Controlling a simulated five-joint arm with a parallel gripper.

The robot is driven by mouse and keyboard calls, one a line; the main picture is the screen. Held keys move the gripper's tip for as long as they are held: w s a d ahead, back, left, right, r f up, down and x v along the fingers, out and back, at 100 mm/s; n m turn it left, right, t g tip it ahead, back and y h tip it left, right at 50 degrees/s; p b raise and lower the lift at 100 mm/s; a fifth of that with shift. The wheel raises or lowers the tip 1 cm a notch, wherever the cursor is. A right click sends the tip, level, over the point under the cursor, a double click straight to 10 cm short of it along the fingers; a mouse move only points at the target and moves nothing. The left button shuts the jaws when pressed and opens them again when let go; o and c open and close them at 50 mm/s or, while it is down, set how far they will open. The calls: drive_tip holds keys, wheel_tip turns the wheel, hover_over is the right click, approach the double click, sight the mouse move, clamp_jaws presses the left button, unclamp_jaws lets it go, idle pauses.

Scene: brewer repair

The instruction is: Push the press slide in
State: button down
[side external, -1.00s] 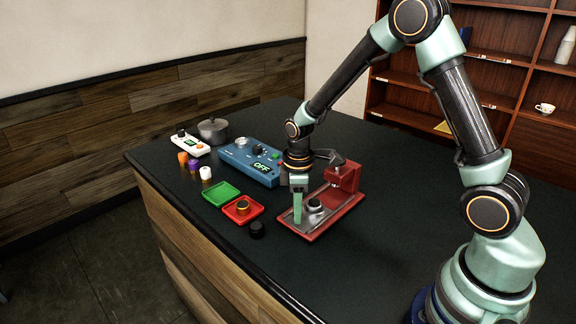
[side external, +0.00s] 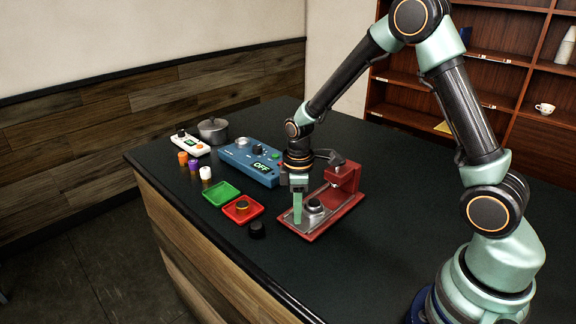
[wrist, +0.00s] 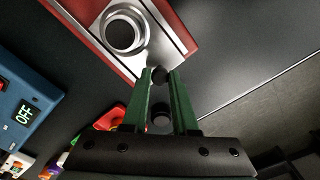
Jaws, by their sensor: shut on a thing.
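The press has a red base (side external: 322,228) with a red upright head (side external: 344,175) at its back right. A metal slide (wrist: 105,10) lies on the base and carries a round ring-shaped seat (wrist: 124,32), also visible in the side view (side external: 314,206). The seat stands in front of the head, not under it. My gripper (wrist: 160,76) is at the slide's near end, with its green fingers pointing down. They are shut on a small dark knob (wrist: 160,75) at the slide's edge. In the side view the fingers hide this knob.
A blue box (side external: 250,163) reading OFF stands behind left of the press. Green (side external: 221,194) and red (side external: 242,209) trays and a black cap (side external: 256,230) lie to its left. A pot (side external: 213,130) and several small caps are farther back. The counter at right is clear.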

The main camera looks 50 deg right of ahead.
drive_tip(key=shift+r, duration=0.1)
idle(0.3)
drive_tip(key=d, duration=0.9)
drive_tip(key=shift+d, duration=0.35)
drive_tip(key=c, duration=0.7)
unclamp_jaws()
drive_tip(key=shift+a, duration=0.1)
wheel_tip(320, 180, up, 12)
drive_tip(key=shift+r, duration=0.1)
